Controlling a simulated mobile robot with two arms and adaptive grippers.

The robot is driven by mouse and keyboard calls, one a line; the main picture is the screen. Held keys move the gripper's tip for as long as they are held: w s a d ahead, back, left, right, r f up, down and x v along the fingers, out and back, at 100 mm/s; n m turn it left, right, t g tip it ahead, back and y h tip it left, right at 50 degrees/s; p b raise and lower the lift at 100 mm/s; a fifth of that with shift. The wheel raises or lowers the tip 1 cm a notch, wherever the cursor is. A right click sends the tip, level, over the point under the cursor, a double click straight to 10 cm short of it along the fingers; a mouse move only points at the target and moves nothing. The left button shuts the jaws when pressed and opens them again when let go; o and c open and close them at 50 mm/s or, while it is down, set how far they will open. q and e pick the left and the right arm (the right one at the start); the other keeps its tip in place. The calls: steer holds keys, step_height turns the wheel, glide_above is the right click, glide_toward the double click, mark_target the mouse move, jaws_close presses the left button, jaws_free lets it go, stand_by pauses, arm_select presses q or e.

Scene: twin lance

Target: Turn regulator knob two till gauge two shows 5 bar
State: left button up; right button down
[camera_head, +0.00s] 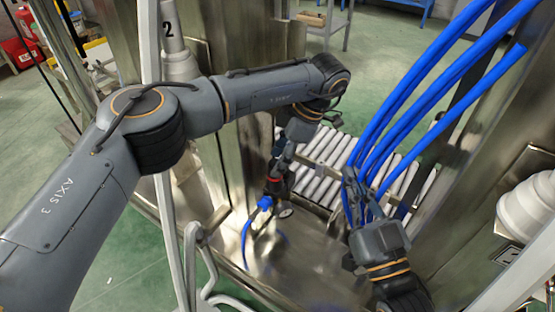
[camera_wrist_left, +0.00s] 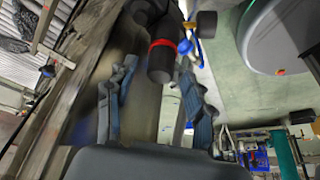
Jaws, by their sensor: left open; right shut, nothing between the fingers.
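A dark regulator with a red ring (camera_head: 273,180) stands low at the middle of the head view, with a blue fitting (camera_head: 264,203) below it. In the left wrist view the dark knob with its red ring (camera_wrist_left: 162,45) lies ahead, between the spread fingers. My left gripper (camera_head: 283,158) is open just above the regulator; I cannot tell whether its fingers touch it. Its fingers also show in the left wrist view (camera_wrist_left: 157,80). My right gripper (camera_head: 361,195) is shut and empty beside the blue hoses. I cannot read any gauge pointer.
Several thick blue hoses (camera_head: 395,110) hang at the right, close to my right gripper. A roller conveyor (camera_head: 322,180) lies behind the metal deck. A large round grey-rimmed part (camera_wrist_left: 285,35) is at the upper right of the left wrist view. Metal posts flank both sides.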

arm_select(q)
steer(key=v, duration=1)
steer(key=shift+d+r, duration=0.25)
steer(key=shift+r, duration=0.1)
